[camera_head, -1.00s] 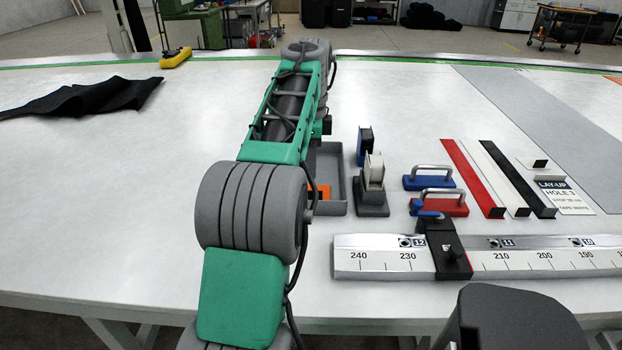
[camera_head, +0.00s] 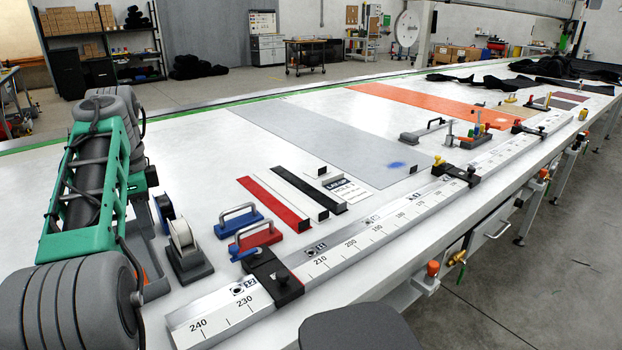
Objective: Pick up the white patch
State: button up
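I cannot make out a white patch for certain on the pale table (camera_head: 200,145). The white things I see are a narrow white strip (camera_head: 290,195) between a red strip and a black strip, and a white printed card (camera_head: 347,190) reading LAY-UP HOLE 3. My green and grey arm fills the left side of the view and covers part of a grey tray (camera_head: 150,245). My gripper does not show, so its state and contents are hidden.
A white tape roll on a grey dispenser (camera_head: 188,258), blue (camera_head: 238,222) and red (camera_head: 258,238) handled blocks, and a long metal ruler (camera_head: 345,252) with black clamps lie along the front. A grey sheet (camera_head: 330,142) and an orange sheet (camera_head: 440,108) lie flat farther back.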

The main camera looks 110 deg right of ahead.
aim_at(316, 172)
jog(key=z, duration=3.75)
